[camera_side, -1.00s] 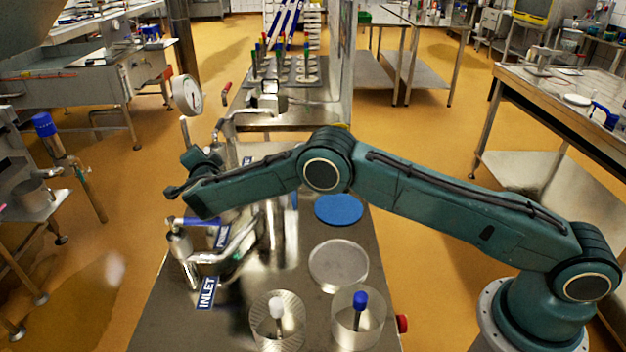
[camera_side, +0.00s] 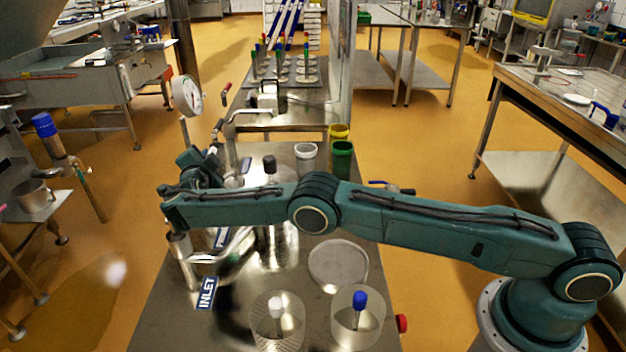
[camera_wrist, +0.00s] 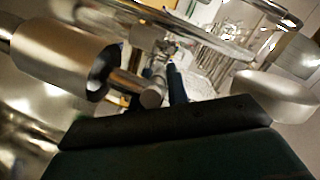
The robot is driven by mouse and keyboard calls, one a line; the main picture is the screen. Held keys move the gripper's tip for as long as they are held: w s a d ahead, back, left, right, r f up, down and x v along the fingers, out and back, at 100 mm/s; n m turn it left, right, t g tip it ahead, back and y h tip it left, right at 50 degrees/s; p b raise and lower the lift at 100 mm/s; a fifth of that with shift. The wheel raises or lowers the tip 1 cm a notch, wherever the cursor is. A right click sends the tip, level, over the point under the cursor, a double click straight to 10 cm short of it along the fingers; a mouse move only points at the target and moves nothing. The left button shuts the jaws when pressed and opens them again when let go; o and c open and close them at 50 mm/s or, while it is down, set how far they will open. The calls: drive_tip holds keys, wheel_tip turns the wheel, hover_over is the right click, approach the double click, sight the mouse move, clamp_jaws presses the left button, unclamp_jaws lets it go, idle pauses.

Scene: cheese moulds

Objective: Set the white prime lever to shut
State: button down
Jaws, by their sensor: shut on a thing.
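My gripper (camera_wrist: 166,84) shows in the wrist view as dark fingers beyond a black bar, among steel pipework. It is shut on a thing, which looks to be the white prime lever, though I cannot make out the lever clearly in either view. In the side view my wrist is at the left edge of the steel bench, by the pipes below the gauge (camera_side: 187,96). My forearm and wrist hide the fingertips there. An INLET label (camera_side: 206,293) lies in front of my wrist. In the wrist view a steel cylinder (camera_wrist: 62,58) is on the left.
On the bench (camera_side: 235,335) stand a clear beaker with a white-capped stick (camera_side: 276,306), another with a blue-capped stick (camera_side: 360,302), a round clear dish (camera_side: 338,265), a white cup (camera_side: 305,157) and a green cup (camera_side: 342,158). A pale rounded metal part (camera_wrist: 275,92) is at right in the wrist view.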

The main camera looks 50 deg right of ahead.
drive_tip(key=shift+r+m+h, duration=0.15)
drive_tip(key=shift+m+h, duration=0.15)
drive_tip(key=shift+m, duration=0.1)
idle(0.3)
drive_tip(key=c, duration=1.4)
unclamp_jaws()
drive_tip(key=shift+s, duration=0.1)
drive_tip(key=shift+o, duration=0.2)
drive_tip(key=shift+s+a, duration=0.1)
drive_tip(key=v, duration=0.7)
